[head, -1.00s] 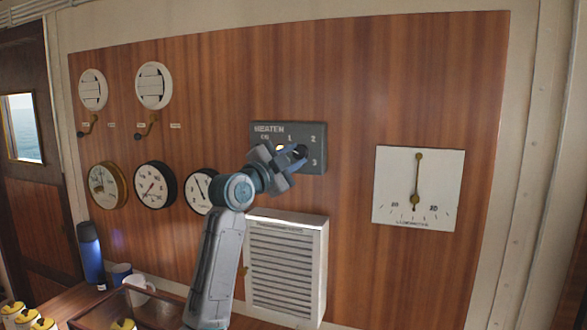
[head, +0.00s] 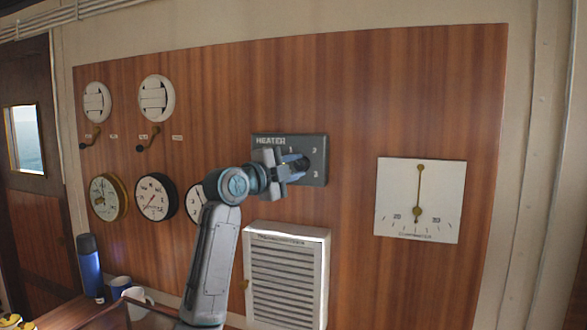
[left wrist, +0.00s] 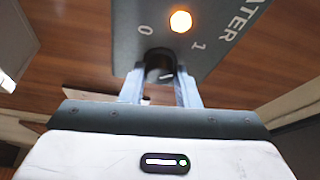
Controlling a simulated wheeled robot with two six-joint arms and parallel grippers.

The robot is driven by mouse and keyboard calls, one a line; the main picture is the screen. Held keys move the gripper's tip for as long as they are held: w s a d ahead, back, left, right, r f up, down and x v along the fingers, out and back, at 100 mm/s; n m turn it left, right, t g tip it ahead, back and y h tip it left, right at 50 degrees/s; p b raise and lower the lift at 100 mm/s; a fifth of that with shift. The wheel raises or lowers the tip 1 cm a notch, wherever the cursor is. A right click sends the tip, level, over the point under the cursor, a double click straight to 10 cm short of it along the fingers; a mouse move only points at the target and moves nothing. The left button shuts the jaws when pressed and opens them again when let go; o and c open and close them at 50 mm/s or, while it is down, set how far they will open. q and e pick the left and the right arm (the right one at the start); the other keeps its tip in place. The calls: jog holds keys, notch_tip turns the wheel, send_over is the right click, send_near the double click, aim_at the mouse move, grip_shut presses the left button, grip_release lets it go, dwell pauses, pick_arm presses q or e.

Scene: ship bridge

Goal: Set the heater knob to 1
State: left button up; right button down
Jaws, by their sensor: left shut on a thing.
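I cannot tell which mark the knob points to. My right gripper is not in view.
A white louvred heater box (head: 287,275) juts from the wall below the panel. A white clinometer (head: 420,200) hangs to the right. Round gauges (head: 155,197) are at the left. A blue flask (head: 89,265) and mugs (head: 120,287) stand at the lower left.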

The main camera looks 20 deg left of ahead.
pick_arm(q)
jog(key=o, duration=1)
jog(key=shift+c, duration=0.2)
jog(key=b+v, duration=0.4)
jog(key=v, duration=0.6)
jog(key=shift+s+a+b, duration=0.2)
jog(key=shift+s+b, duration=0.15)
jog(key=shift+b, duration=0.05)
